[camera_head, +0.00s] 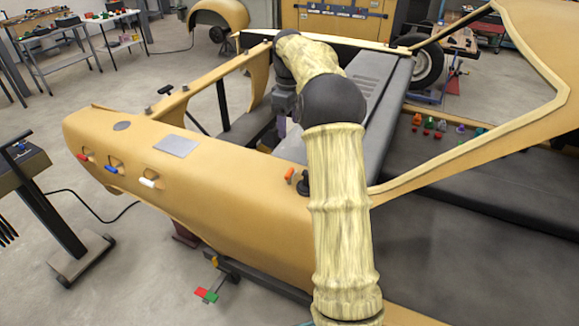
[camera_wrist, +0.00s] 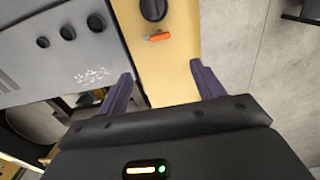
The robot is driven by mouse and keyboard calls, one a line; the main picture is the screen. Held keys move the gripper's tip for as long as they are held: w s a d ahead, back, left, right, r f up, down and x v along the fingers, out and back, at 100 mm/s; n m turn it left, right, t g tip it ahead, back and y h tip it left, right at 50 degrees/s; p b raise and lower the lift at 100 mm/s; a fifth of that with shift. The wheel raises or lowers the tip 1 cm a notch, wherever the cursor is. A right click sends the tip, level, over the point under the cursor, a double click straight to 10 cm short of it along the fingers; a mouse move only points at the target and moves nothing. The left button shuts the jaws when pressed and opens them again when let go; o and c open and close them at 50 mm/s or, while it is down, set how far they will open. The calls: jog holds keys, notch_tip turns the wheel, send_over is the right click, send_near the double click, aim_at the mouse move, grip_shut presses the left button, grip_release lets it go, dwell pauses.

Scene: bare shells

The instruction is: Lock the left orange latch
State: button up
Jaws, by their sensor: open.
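One orange latch (camera_head: 290,175) sits on top of the tan car body shell (camera_head: 200,175), beside a dark round knob (camera_head: 304,186) and just left of my arm. The orange latch also shows in the wrist view (camera_wrist: 158,37), lying crosswise on the tan strip below the dark knob (camera_wrist: 153,9). My gripper (camera_wrist: 161,76) is open and empty, its two purple fingers apart over the tan strip. The latch lies beyond the fingertips, between their lines, and is not touched. In the head view my arm hides most of the gripper. No second orange latch is visible.
Red, blue and white handles (camera_head: 148,183) line the shell's left side. A grey panel (camera_wrist: 70,45) with dark round holes borders the tan strip. Small coloured parts (camera_head: 440,124) lie inside the shell at right. A stand (camera_head: 50,205) and workbenches (camera_head: 80,45) stand left.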

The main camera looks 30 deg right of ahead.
aim_at(289, 171)
jog(key=shift+f, duration=0.1)
dwell(0.3)
notch_tip(289, 171, down, 17)
jog(key=p, duration=0.3)
jog(key=shift+p, duration=0.35)
jog(key=c, duration=1)
